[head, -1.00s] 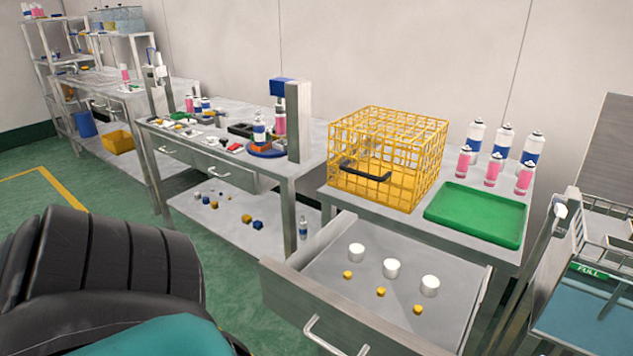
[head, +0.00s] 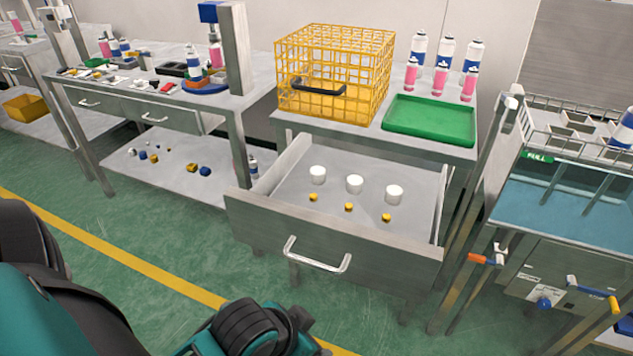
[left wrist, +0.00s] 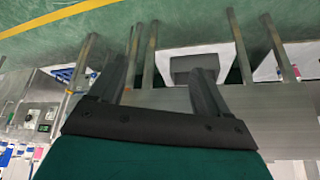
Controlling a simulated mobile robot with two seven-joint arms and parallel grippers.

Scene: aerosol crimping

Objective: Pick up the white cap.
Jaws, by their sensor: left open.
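Three white caps stand in a row in the open drawer (head: 290,205): a left cap (head: 318,175), a middle cap (head: 354,184) and a right cap (head: 393,194). Three small yellow pieces lie in front of them, one of them a middle piece (head: 348,207). My left gripper (left wrist: 160,68) shows in the left wrist view with its two dark fingers apart and nothing between them. No cap can be made out in that view. In the head view, parts of my arm show at the bottom left, away from the drawer. My right gripper is not in view.
A yellow wire basket (head: 335,75) and a green tray (head: 430,121) stand on the table behind the drawer, with several spray cans behind the tray. The drawer handle (head: 316,262) juts forward. A blue-topped station (head: 580,190) stands at the right. Green floor is clear at the left.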

